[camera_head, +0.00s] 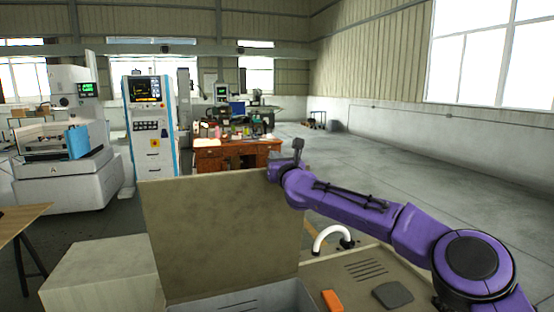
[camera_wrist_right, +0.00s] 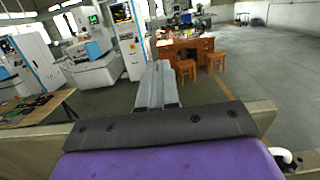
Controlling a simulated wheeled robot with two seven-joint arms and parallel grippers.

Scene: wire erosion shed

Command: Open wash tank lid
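The wash tank lid (camera_head: 215,235) is a beige panel standing raised, close to upright, in the head view. In front of its foot part of the tank's grey opening (camera_head: 255,299) shows. My purple right arm reaches from the lower right to the lid's upper right corner. In the right wrist view my right gripper (camera_wrist_right: 156,78) points away from me, its grey fingers together with nothing seen between them. The lid's edge (camera_wrist_right: 262,112) passes below the wrist there; I cannot tell whether they touch. My left gripper is out of view.
The tank's deck holds a white curved tap (camera_head: 331,236), an orange block (camera_head: 332,300) and a dark grey pad (camera_head: 393,295). A pale box (camera_head: 100,275) stands left of the lid. Machines and a wooden desk (camera_head: 232,152) stand behind. Floor at the right is open.

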